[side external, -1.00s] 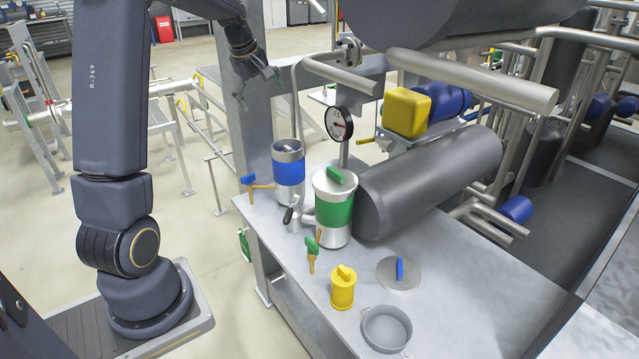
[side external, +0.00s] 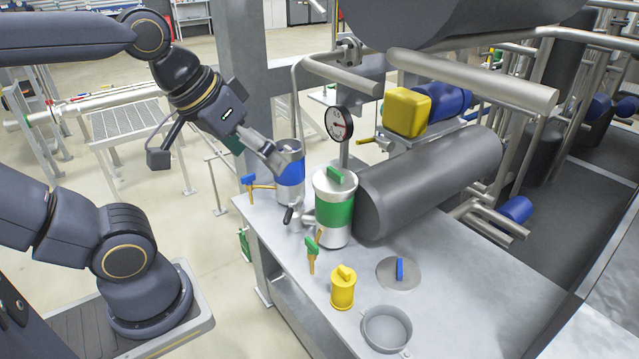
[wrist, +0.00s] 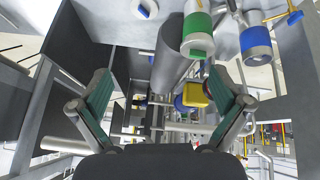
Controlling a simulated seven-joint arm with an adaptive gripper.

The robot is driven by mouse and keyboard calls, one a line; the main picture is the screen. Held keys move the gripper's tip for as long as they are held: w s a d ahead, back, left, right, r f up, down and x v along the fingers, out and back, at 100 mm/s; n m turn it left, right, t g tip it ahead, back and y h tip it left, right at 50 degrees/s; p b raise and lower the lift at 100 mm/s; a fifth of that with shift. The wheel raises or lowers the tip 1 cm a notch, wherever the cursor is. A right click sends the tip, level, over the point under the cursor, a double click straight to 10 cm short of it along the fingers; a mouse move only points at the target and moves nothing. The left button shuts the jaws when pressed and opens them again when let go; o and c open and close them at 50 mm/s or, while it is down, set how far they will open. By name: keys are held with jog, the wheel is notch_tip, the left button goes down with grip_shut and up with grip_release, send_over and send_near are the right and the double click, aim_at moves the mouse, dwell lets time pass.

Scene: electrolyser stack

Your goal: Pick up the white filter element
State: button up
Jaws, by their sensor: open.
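I cannot make out the white filter element for sure now. The open blue-banded canister (side external: 290,178) stands upright at the back left of the bench, its mouth partly hidden by my gripper. In the wrist view the blue-banded canister (wrist: 256,38) is at the upper right, outside the space between the fingers. My gripper (side external: 283,163) is at the canister's upper left in the side view; I cannot tell whether it touches. In the wrist view my gripper (wrist: 160,85) has its green-padded fingers spread wide with nothing between them.
A green-banded canister (side external: 334,212) with a lid stands close right of the blue one. A pressure gauge (side external: 339,124) and a large grey cylinder (side external: 430,185) are behind. A yellow element (side external: 343,290), round lid (side external: 385,278) and grey bowl (side external: 387,330) are in front.

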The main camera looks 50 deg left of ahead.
jog(key=shift+s+a+f+m+g, duration=0.15)
jog(key=shift+s+f+m, duration=0.15)
jog(key=shift+f+m, duration=0.3)
jog(key=shift+s+f+m+g, duration=0.15)
jog(key=shift+s+f+m, duration=0.15)
jog(key=shift+f+m, duration=0.3)
jog(key=c, duration=1)
